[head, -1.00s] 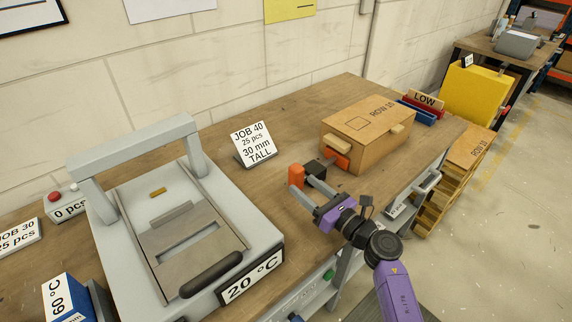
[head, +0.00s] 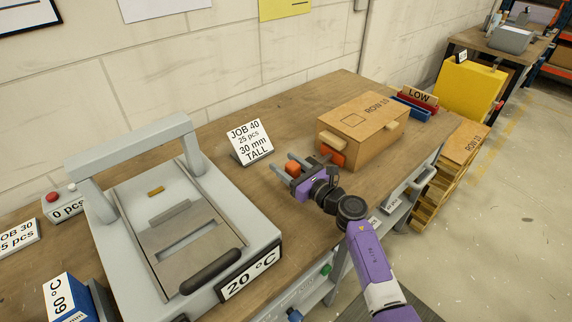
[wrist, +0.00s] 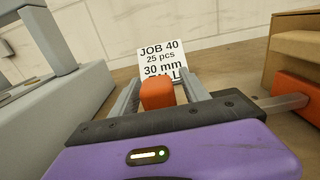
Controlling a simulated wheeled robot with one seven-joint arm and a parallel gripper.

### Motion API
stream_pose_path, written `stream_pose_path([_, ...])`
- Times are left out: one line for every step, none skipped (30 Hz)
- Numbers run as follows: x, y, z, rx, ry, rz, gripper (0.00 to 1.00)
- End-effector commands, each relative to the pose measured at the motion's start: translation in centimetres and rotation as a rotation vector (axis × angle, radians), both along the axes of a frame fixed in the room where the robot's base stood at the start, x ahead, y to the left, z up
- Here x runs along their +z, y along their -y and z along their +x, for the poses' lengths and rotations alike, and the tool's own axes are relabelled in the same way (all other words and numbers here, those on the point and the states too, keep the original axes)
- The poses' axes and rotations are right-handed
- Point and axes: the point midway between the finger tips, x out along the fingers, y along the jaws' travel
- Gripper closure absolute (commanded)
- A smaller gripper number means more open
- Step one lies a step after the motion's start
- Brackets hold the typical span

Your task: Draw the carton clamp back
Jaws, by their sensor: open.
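The carton clamp shows as an orange knob (head: 292,168) and an orange pad (head: 332,155) by the near-left end of the brown carton (head: 362,130). My gripper (head: 286,163) is open, its fingers on either side of the knob. In the wrist view the knob (wrist: 158,94) stands between the two grey fingers, with no visible grip on it. The pad (wrist: 294,90) is at the right there, with a grey rod running left from it behind my gripper. The clamp's middle part is hidden by my gripper.
A JOB 40 sign (head: 249,142) stands just beyond my gripper towards the wall. A grey press (head: 180,230) with a 20 °C label fills the bench at left. Red and blue bins (head: 412,108) stand beyond the carton.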

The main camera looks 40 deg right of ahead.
Motion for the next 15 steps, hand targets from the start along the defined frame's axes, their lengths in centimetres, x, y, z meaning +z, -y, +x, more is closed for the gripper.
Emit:
stream_pose_path([-0.01, -0.02, 0.02, 0.000, 0.000, 0.000, 0.46])
stream_pose_path([0.00, -0.02, 0.01, 0.000, 0.000, 0.000, 0.46])
stream_pose_path([0.00, -0.02, 0.00, 0.000, 0.000, 0.000, 0.46])
stream_pose_path([-0.01, -0.03, 0.00, 0.000, 0.000, 0.000, 0.46])
stream_pose_path([0.00, -0.03, 0.00, 0.000, 0.000, 0.000, 0.46])
stream_pose_path([-0.01, -0.03, -0.01, 0.000, 0.000, 0.000, 0.54])
stream_pose_path([0.00, -0.03, -0.01, 0.001, 0.000, 0.000, 0.60])
stream_pose_path([-0.01, -0.03, -0.01, 0.000, 0.000, 0.000, 0.66])
stream_pose_path([-0.01, -0.03, -0.02, 0.001, 0.000, 0.000, 0.74])
stream_pose_path([-0.01, -0.03, -0.02, 0.001, 0.000, 0.000, 0.80])
stream_pose_path([-0.01, -0.03, -0.02, 0.001, 0.000, 0.000, 0.86])
stream_pose_path([-0.01, -0.03, -0.02, 0.001, 0.000, 0.000, 0.94])
stream_pose_path([-0.01, -0.03, -0.02, 0.001, 0.000, 0.000, 0.99])
stream_pose_path([-0.01, -0.02, -0.03, 0.000, 0.000, 0.000, 1.00])
stream_pose_path([-0.01, -0.03, -0.03, 0.000, 0.000, 0.000, 1.00])
